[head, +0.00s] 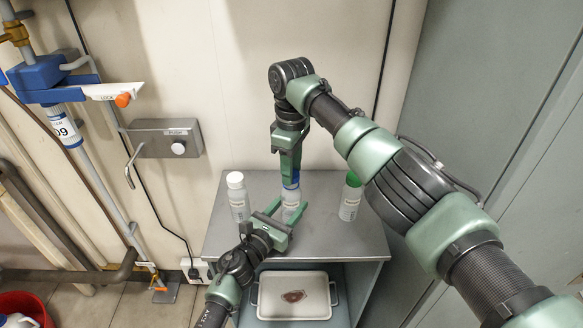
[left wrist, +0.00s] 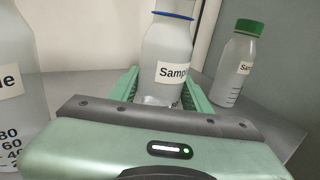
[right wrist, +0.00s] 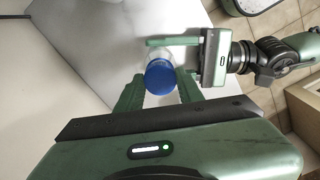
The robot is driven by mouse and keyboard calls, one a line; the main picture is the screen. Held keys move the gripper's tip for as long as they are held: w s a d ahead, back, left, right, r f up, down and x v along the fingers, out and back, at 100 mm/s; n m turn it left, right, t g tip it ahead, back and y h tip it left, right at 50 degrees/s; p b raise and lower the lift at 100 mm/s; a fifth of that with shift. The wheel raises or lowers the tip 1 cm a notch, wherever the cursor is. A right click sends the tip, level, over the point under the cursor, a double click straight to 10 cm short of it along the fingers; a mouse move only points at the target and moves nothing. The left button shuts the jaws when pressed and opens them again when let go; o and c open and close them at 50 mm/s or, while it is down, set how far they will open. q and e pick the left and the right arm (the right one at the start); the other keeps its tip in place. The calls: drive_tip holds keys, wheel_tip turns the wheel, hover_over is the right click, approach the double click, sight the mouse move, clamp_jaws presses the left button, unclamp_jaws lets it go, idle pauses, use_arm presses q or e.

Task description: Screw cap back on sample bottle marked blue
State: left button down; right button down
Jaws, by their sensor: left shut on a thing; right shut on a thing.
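The sample bottle marked blue (head: 291,203) stands upright on the grey bench top between two other bottles; its "Sample" label faces the left wrist view (left wrist: 172,72). My left gripper (head: 285,212) is shut on the bottle's body from the front, a finger on each side. The blue cap (right wrist: 161,77) is at the bottle's top. My right gripper (head: 291,176) comes from above and is shut on the cap, with its fingers on either side. Whether the cap's thread is engaged cannot be told.
A white-capped bottle (head: 237,196) stands left and a green-capped bottle (head: 351,196) stands right on the bench top (head: 352,239). A tray (head: 262,306) lies on the shelf below. A wall box (head: 165,138) and a blue-valved pipe are at left.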

drive_tip(key=shift+f, duration=0.55)
idle(0.8)
drive_tip(key=c, duration=0.8)
unclamp_jaws()
drive_tip(key=shift+c, duration=0.2)
clamp_jaws()
drive_tip(key=m, duration=1.2)
drive_tip(key=shift+m, duration=0.4)
drive_tip(key=m, duration=0.4)
drive_tip(key=shift+w+d, duration=0.1)
drive_tip(key=shift+c, duration=1)
unclamp_jaws()
